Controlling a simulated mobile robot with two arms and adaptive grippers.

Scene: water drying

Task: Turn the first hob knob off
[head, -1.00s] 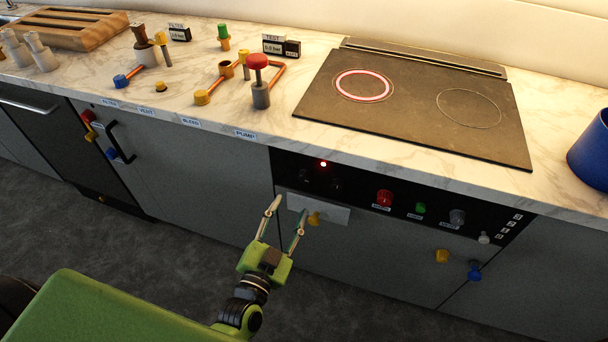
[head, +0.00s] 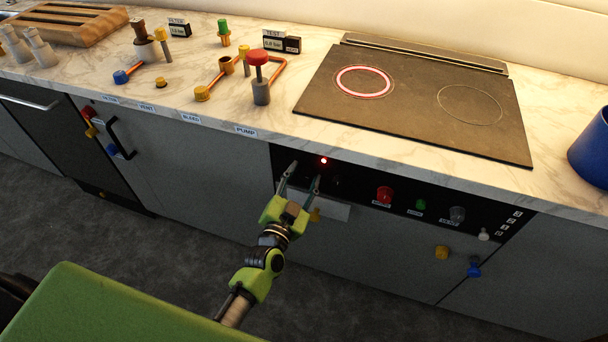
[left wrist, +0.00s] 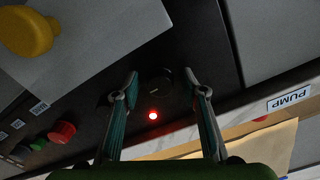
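The black hob (head: 415,110) has its left ring (head: 364,82) glowing red and its right ring (head: 469,105) dark. A small red light (head: 323,160) is lit on the black control panel (head: 357,172). My left gripper (head: 305,173) is at the panel's left end with its fingers spread. In the left wrist view a round black knob (left wrist: 158,82) lies between the open fingertips (left wrist: 161,75), with a visible gap on each side. A second dark knob (head: 337,183) is faint to the right. My right gripper is not in view.
Red (head: 384,195), green (head: 420,204) and grey (head: 457,214) knobs sit farther right on the panel. The counter edge (head: 400,172) overhangs above the panel. A blue pot (head: 590,150) stands at the right.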

